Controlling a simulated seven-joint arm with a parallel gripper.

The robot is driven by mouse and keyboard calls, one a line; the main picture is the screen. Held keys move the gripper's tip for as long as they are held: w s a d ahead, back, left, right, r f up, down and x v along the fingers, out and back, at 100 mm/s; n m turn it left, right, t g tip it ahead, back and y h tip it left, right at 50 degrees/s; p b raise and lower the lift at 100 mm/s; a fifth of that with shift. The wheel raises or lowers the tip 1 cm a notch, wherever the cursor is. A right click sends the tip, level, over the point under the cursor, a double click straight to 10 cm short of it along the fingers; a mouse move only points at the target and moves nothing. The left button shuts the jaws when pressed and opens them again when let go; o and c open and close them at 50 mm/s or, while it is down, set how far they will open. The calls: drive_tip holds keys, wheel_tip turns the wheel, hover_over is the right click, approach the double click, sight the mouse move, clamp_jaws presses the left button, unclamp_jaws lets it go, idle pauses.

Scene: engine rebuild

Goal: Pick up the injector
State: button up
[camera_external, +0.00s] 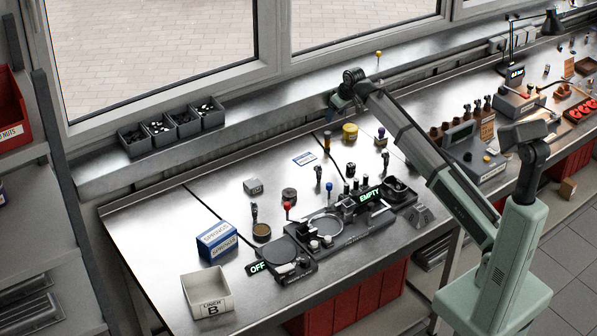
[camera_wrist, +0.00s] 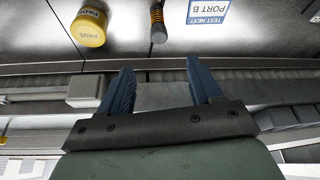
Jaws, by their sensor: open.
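A dark, slim part with orange-yellow bands (camera_wrist: 157,20), likely the injector, shows at the top of the wrist view, partly cut off. It seems to be the small upright part (camera_external: 327,140) between the card and the yellow can in the external view. Other slim upright parts (camera_external: 318,174) stand nearby, so I cannot be sure which is the injector. My gripper (camera_wrist: 158,75) has its two blue fingers apart with nothing between them. In the external view my gripper (camera_external: 340,103) is up near the back ledge, behind and above the bench parts.
A yellow can (camera_wrist: 88,25) and a "TEST NEXT PORT B" card (camera_wrist: 208,12) flank the banded part. A dark test fixture with an "EMPTY" sign (camera_external: 370,195) stands in front. A blue springs box (camera_external: 217,241) and a "LINER B" bin (camera_external: 207,291) are at the left front.

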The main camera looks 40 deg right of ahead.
drive_tip(key=s+d+r+m+t+y, duration=0.1)
drive_tip(key=s+d+m+t+y, duration=0.15)
drive_tip(key=s+d+m, duration=0.55)
drive_tip(key=s+d+m+t+y, duration=0.1)
drive_tip(key=s+d+m+y, duration=0.25)
drive_tip(key=s+m, duration=0.75)
drive_tip(key=s+d+r+m+t+y, duration=0.1)
drive_tip(key=s+d+m+t+y, duration=0.15)
drive_tip(key=s+d+m, duration=0.7)
drive_tip(key=m, duration=0.1)
approach(374, 158)
drive_tip(key=shift+g, duration=0.4)
drive_tip(key=x, duration=1)
drive_tip(key=shift+w+d, duration=0.1)
drive_tip(key=shift+w, duration=0.3)
drive_tip(key=c, duration=1)
